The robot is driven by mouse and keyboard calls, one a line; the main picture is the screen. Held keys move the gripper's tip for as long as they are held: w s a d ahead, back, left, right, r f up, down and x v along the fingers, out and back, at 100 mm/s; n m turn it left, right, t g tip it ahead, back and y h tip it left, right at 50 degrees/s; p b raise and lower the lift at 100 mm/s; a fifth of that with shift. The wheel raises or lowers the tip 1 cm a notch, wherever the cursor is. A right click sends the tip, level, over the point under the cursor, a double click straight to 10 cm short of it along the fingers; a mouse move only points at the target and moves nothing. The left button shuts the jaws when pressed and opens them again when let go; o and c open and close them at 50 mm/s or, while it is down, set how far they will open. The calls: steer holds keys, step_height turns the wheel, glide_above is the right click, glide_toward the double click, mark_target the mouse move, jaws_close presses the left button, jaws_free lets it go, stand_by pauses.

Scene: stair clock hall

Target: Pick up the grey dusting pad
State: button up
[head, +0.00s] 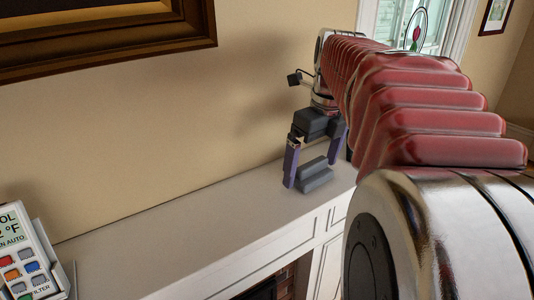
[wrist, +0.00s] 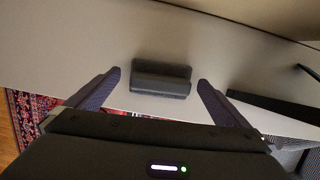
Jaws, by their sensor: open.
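The grey dusting pad (head: 315,174) lies on the white mantel shelf (head: 190,235), near its right end in the head view. In the wrist view the pad (wrist: 161,78) is a dark stepped block just ahead of the fingertips and between their lines. My gripper (head: 316,172) is open above the shelf, with its two purple fingers pointing down on either side of the pad. In the wrist view my gripper (wrist: 157,78) shows a clear gap between each fingertip and the pad's ends. Nothing is held.
A remote-like panel with coloured buttons (head: 30,255) stands at the left end of the shelf. A dark framed picture (head: 110,45) hangs on the wall above. The shelf between panel and pad is bare. Dark thin bars (wrist: 275,108) lie right of the gripper.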

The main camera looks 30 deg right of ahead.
mark_target(313, 164)
steer(key=shift+c, duration=0.3)
steer(key=c, duration=1.1)
steer(key=shift+r, duration=0.15)
step_height(313, 164, up, 10)
steer(key=shift+f, duration=0.1)
stand_by(0.4)
steer(key=o, duration=0.5)
steer(key=c, duration=0.4)
steer(key=shift+o, duration=0.2)
steer(key=shift+s, duration=0.15)
